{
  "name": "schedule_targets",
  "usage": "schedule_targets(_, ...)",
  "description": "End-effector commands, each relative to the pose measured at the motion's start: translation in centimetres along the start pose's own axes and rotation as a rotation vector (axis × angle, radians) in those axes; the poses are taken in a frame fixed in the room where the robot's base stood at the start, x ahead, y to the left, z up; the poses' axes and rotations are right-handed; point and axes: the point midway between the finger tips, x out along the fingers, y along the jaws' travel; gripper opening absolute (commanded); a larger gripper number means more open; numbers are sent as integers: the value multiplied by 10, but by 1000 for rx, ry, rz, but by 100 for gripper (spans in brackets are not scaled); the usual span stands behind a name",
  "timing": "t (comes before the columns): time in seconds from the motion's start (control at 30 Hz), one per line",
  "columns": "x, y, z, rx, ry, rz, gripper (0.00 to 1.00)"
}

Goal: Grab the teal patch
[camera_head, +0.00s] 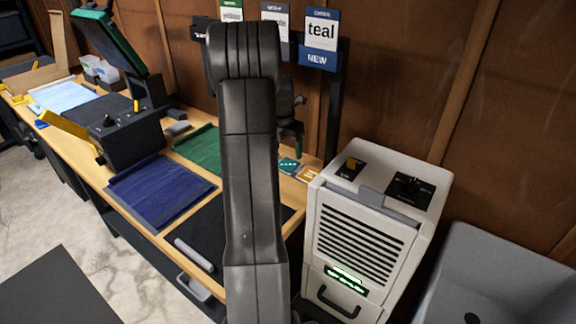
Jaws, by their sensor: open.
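A small teal patch (289,165) with white marks lies on the wooden table, near its back right end. My gripper (292,146) shows only in part, just right of my upright dark arm. It is open and hangs above and close to the patch, apart from it as far as I can see. My arm hides much of the gripper and some of the table.
An orange patch (308,174) lies right of the teal one. Green cloth (200,150) and blue cloth (160,192) lie left of my arm. A black press (132,138) stands further left. A white vented machine (362,235) stands at right.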

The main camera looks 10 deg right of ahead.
Motion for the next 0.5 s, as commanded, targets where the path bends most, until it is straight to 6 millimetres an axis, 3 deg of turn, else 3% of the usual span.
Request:
schedule_targets(0.3, 42, 3, -3, -1, 2, -3, 71)
schedule_targets(0.5, 52, 3, -3, 0, 0, 0, 71)
